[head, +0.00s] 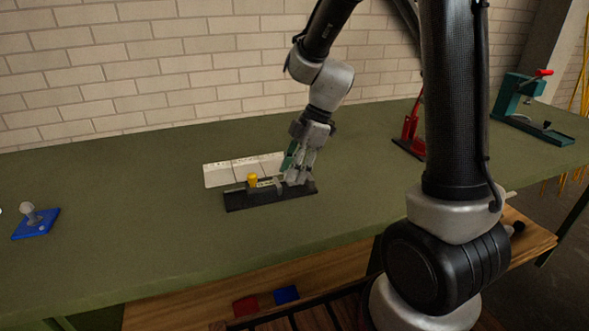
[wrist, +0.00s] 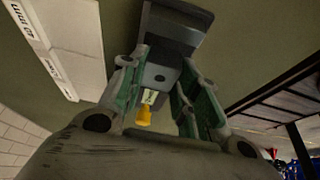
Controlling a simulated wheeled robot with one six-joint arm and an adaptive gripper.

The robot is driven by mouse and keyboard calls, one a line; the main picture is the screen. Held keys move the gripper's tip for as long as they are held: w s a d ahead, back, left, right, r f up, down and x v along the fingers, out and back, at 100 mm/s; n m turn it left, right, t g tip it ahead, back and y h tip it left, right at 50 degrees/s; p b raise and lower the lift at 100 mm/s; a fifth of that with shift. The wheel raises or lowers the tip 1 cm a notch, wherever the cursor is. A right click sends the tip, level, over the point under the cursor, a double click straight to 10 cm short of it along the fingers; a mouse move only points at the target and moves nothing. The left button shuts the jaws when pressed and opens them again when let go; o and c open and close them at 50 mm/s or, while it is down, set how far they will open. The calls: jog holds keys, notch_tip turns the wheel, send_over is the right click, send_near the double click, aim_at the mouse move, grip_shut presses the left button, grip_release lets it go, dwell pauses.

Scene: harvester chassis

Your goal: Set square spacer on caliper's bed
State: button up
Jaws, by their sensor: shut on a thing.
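The caliper (head: 240,203) is a long dark bed on the green bench, with a yellow knob (head: 252,180) and a small green-and-white label. My gripper (head: 297,180) is low over the right part of the bed, its fingers pointing down. In the wrist view, my gripper (wrist: 161,75) has its green-padded fingers on either side of a grey block with a dark hole, which looks like the square spacer (wrist: 168,66). The caliper's yellow knob (wrist: 144,114) shows below it. The fingers hide much of the block, and I cannot tell whether it touches the bed.
A blue base with a grey ball (head: 36,222) is far left. A red tool (head: 411,135) and a green press (head: 520,100) stand right. The bench front is clear.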

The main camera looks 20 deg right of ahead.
jog(key=shift+f, duration=0.1)
jog(key=shift+f, duration=0.65)
jog(key=o, duration=1.1)
jog(key=shift+o, duration=0.2)
jog(key=shift+r, duration=0.1)
jog(key=v, duration=1.1)
jog(key=shift+d+r, duration=0.25)
jog(key=shift+r, duration=0.1)
